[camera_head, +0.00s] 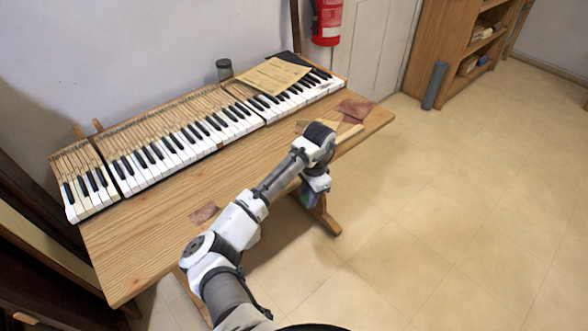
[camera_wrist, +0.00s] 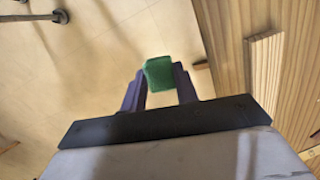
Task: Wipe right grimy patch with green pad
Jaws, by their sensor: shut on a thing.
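My gripper (camera_wrist: 159,82) is shut on the green pad (camera_wrist: 159,73). In the wrist view the pad sits between the two dark fingertips, over the floor just off the table edge. In the head view my gripper (camera_head: 308,198) hangs past the table's front edge, and a bit of green shows there. The right grimy patch (camera_head: 355,108) is a reddish-brown stain near the table's right end, beyond and to the right of my gripper. The left grimy patch (camera_head: 205,213) is a similar stain near the front edge. Neither patch shows in the wrist view.
Light wooden pieces lie near my wrist; one strip (camera_wrist: 265,70) shows beside the table edge. The floor (camera_head: 430,230) at right is clear.

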